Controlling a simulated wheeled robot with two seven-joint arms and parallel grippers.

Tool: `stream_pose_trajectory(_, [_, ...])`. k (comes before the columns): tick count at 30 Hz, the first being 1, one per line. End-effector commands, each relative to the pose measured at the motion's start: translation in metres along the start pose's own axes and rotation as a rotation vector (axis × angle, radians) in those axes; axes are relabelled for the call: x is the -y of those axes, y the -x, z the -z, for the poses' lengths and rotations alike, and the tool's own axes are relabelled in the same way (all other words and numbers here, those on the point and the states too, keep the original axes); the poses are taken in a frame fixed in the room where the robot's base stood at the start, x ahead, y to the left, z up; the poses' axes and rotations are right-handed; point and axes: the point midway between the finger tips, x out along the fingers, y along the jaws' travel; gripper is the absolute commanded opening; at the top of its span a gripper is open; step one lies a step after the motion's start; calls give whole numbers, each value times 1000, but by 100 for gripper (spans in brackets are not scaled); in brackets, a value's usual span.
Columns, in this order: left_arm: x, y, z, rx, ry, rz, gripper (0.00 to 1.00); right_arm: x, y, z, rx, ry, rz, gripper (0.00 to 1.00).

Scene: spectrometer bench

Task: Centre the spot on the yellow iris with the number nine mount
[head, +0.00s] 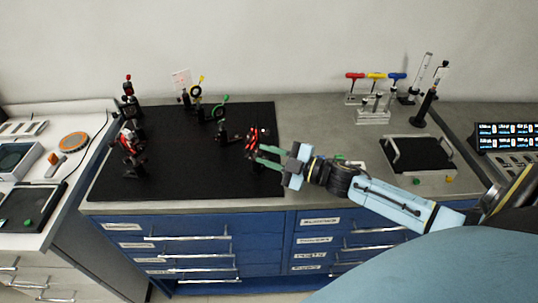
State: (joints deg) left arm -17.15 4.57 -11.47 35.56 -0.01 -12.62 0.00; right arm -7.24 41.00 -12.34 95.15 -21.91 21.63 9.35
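A black mount with red knobs (251,136) stands near the right edge of the black breadboard (190,178). No number is readable on it. My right gripper (258,154) reaches in from the right with its green fingers at this mount's right side; the fingers look apart, and I cannot tell whether they touch it. A black ring on a post with a yellow tip (196,91), which looks like the yellow iris, stands at the back of the breadboard. The light spot cannot be made out. My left gripper is not in view.
A green-marked ring mount (219,111) stands in front of the yellow one. A pale card (181,78) is behind. More red-knobbed mounts (129,136) stand at the left. A rack of coloured-handle drivers (373,115) and a black tray (418,153) are at the right. The breadboard's front middle is clear.

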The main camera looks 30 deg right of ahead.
Motion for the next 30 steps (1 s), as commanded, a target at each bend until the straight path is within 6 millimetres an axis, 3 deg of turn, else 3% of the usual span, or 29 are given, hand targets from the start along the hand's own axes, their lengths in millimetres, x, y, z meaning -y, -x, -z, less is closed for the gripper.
stream_pose_trajectory(1, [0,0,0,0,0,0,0,0,0,0,0,-1,0,29])
stream_pose_trajectory(3, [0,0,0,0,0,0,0,0,0,0,0,-1,0,38])
stream_pose_trajectory(16, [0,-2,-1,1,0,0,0,1,10,-1,1,-1,1,38])
stream_pose_trajectory(30, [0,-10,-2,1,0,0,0,2,89,-1,2,-3,3,38])
